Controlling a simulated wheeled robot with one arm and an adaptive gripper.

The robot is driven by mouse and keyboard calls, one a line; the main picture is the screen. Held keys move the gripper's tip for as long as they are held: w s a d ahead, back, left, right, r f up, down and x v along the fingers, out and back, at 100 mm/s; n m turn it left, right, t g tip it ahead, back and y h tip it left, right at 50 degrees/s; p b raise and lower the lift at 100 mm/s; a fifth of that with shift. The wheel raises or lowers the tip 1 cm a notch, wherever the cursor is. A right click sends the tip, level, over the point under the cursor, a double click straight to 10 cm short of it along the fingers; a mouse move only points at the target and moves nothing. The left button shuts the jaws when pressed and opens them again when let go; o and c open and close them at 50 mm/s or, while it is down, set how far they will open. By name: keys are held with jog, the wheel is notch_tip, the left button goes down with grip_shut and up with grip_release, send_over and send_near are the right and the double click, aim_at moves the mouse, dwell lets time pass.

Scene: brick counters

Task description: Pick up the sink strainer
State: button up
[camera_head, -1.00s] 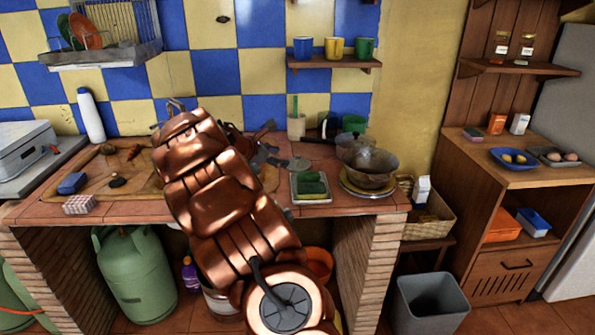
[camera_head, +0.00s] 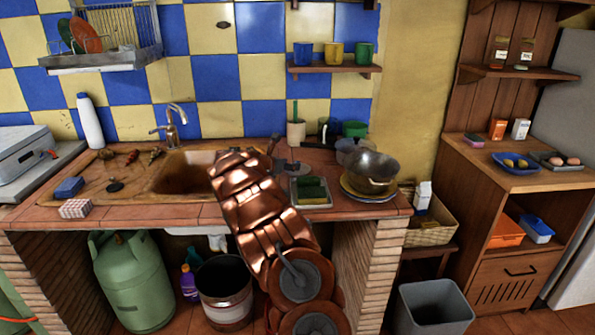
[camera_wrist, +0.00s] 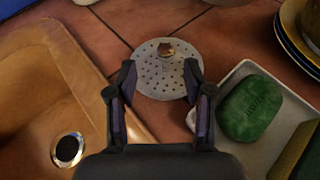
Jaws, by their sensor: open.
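The sink strainer (camera_wrist: 166,72) is a round, pale metal disc with many small holes and a small brownish knob. It lies flat on the terracotta tiles between the sink and a white tray. In the head view the strainer (camera_head: 299,169) is partly hidden beside my gripper (camera_head: 283,158). In the wrist view my gripper (camera_wrist: 160,70) is open, with one fingertip near the strainer's left edge and the other near its right edge. Nothing is held. I cannot tell whether the fingertips touch the disc.
A white tray (camera_wrist: 215,108) with a green soap bar (camera_wrist: 250,107) is close on the right. The brown sink (camera_wrist: 50,60) is on the left, with a drain hole (camera_wrist: 67,150). A metal bowl (camera_head: 372,166) on plates stands further right. A cup (camera_head: 296,132) stands behind.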

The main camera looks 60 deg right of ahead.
jog(key=x, duration=0.3)
jog(key=shift+s+d, duration=0.1)
jog(key=shift+s, duration=0.25)
jog(key=shift+p+x, duration=0.35)
jog(key=shift+x, duration=0.5)
jog(key=shift+r, duration=0.1)
jog(key=shift+c, duration=0.5)
grip_shut()
